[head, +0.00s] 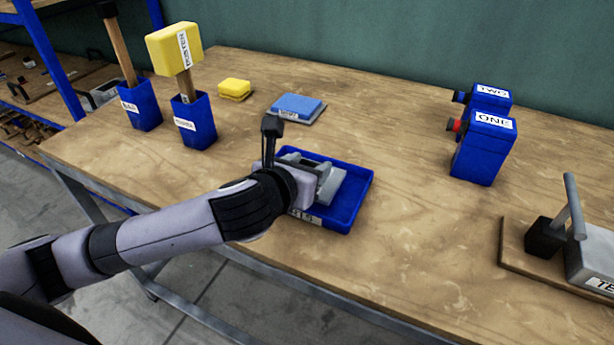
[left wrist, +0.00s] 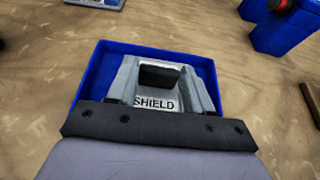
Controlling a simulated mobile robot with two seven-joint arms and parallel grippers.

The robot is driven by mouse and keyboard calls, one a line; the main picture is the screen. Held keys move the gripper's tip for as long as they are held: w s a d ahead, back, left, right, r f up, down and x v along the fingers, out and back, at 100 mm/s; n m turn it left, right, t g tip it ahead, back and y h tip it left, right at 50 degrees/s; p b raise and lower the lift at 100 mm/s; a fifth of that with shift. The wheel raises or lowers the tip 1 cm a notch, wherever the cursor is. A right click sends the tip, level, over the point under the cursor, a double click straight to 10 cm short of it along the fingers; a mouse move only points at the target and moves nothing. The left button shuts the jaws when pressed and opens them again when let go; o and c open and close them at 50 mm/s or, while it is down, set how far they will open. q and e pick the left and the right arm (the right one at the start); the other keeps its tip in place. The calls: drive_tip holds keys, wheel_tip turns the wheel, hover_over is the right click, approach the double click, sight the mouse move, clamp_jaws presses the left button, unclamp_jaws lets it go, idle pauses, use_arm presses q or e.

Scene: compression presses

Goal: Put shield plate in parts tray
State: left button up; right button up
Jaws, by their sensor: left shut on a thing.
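The shield plate (left wrist: 155,104) is grey with a SHIELD label and a black block on top in the left wrist view. My left gripper (head: 325,186) is shut on it, with a grey finger on each side of the plate. The blue parts tray (head: 352,203) lies on the workbench, and the gripper and plate are over its inside. The tray's blue wall also shows in the left wrist view (left wrist: 93,75). I cannot tell whether the plate touches the tray floor. My right gripper is not in view.
A blue pad on a grey plate (head: 299,106) and a yellow block (head: 234,89) lie behind the tray. Blue holders with a mallet (head: 193,122) stand left. Blue boxes ONE (head: 480,155) and TWO (head: 490,97) and a lever press (head: 590,252) stand right. The front middle of the bench is clear.

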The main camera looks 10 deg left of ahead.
use_arm(q)
drive_tip(key=shift+f, duration=0.9)
drive_tip(key=shift+f, duration=0.15)
drive_tip(key=o, duration=1.3)
drive_tip(key=shift+s+r, duration=0.15)
drive_tip(key=shift+r, duration=0.05)
drive_tip(key=p+v, duration=0.1)
drive_tip(key=v, duration=1)
drive_tip(key=shift+s, duration=0.3)
